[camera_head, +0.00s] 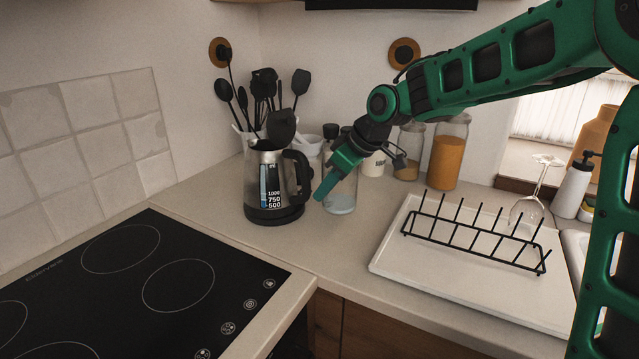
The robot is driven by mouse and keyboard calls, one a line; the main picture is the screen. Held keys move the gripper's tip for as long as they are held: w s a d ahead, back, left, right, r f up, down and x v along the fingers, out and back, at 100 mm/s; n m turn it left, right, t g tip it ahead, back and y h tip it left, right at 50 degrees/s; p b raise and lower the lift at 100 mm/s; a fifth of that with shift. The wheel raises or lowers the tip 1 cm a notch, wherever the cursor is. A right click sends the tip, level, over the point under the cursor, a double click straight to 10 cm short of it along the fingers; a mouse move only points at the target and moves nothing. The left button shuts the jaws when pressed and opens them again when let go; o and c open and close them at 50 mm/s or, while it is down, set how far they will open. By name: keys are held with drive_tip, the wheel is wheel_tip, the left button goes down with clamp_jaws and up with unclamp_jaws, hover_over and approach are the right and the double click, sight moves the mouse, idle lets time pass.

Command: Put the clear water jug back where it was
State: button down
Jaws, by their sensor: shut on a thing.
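A clear glass jug (341,203) with a little pale liquid in its base stands upright at the back of the counter, just right of the kettle. It seems to rest on the counter, though its base is partly hard to judge. My gripper (333,182) reaches down from the upper right, with a green finger across the jug's left front side. It is shut on the jug. The gripper and wrist hide part of the jug's upper body.
A kettle (270,190) stands close on the left, before a holder of black utensils (265,90). Jars (447,155) stand behind to the right. A white tray (395,262) with a black rack (470,238) and a wine glass (527,212) lies right; a hob (130,290) lies left.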

sight(325, 202)
drive_tip(key=shift+f, duration=1.4)
drive_tip(key=c, duration=1.8)
unclamp_jaws()
drive_tip(key=shift+f, duration=0.2)
drive_tip(key=shift+r, duration=0.1)
drive_tip(key=v, duration=1.2)
